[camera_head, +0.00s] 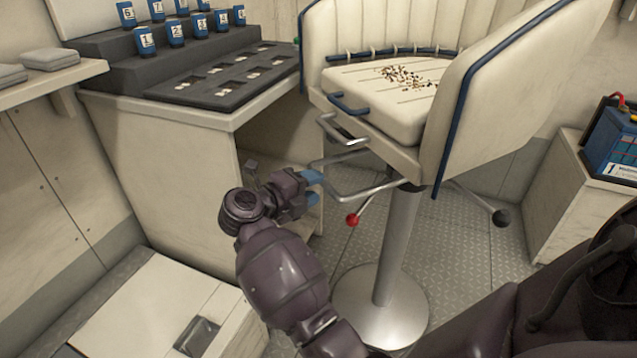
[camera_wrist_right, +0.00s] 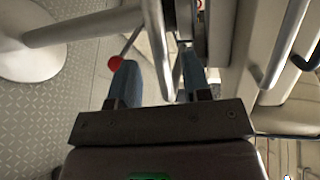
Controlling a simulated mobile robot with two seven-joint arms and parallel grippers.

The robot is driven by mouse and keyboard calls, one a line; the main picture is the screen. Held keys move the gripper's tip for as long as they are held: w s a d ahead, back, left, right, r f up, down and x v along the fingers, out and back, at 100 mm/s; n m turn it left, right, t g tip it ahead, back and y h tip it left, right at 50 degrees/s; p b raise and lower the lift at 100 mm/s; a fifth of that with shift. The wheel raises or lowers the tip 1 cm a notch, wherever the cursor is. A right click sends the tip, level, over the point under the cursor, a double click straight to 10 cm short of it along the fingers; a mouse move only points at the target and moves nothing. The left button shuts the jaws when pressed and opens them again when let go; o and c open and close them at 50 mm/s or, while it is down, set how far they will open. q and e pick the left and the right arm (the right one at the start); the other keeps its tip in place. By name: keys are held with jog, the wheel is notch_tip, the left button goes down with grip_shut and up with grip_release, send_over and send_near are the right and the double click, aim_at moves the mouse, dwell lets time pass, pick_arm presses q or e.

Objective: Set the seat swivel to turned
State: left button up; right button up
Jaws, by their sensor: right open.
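The seat (camera_head: 385,100) is cream with blue piping and stands on a metal post (camera_head: 395,250) with a round base. A bent metal bar (camera_head: 375,190) sticks out under the seat. A lever with a red knob (camera_head: 352,219) and one with a black knob (camera_head: 501,218) hang below. My right gripper (camera_head: 315,187) is open at the left end of the bent bar. In the wrist view my right gripper (camera_wrist_right: 158,72) has a metal bar (camera_wrist_right: 156,45) between its blue fingers; contact cannot be told. The red knob (camera_wrist_right: 115,62) is beside the left finger. My left gripper is out of view.
A counter (camera_head: 190,110) with a dark stepped rack and numbered blue cans stands at left. A blue battery (camera_head: 615,140) sits on a box at right. A low white box (camera_head: 150,305) is at lower left. Dark and tan bits (camera_head: 405,77) lie on the seat. Floor around the post is clear.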

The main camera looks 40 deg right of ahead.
jog(key=shift+d+f+b, duration=0.15)
jog(key=shift+d, duration=0.6)
jog(key=shift+d+f+b, duration=0.1)
jog(key=shift+d+b, duration=0.05)
jog(key=shift+d, duration=0.55)
grip_shut()
